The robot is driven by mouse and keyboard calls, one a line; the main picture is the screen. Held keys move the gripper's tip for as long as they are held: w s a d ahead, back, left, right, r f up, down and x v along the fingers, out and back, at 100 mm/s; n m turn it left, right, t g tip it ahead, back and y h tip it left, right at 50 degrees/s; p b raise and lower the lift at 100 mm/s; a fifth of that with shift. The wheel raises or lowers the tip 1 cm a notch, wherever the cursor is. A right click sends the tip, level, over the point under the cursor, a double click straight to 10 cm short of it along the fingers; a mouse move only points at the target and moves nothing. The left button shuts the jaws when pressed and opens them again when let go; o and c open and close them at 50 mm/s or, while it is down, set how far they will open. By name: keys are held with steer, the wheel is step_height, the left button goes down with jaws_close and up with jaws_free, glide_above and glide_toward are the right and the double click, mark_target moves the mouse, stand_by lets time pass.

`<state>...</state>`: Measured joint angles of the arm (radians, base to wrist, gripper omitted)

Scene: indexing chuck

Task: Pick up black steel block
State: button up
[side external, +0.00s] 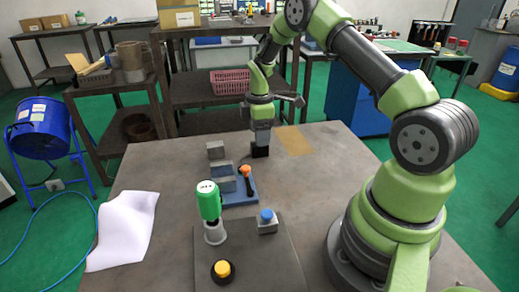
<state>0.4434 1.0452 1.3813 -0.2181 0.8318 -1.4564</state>
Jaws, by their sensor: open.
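The black steel block (260,152) stands on the grey table, toward its far side. My gripper (261,143) points straight down directly over the block, with its fingers at the block's upper part. The jaws are open. The gap between the fingers and the block is too small to make out, so I cannot tell whether they touch it. The fingers partly hide the top of the block.
Grey blocks (215,150) lie left of the gripper, some by a blue fixture (238,197) with an orange-knobbed lever (246,178). Nearer are a green-topped device (208,201), a blue button box (267,222) and a yellow button (222,270). White sheet (124,230) lies left.

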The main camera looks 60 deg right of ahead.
mark_target(260, 149)
step_height(260, 149, down, 5)
steer(key=shift+w+d+r, duration=0.1)
steer(key=shift+d+r, duration=0.05)
steer(key=shift+c, duration=0.3)
steer(key=shift+r, duration=0.1)
jaws_close()
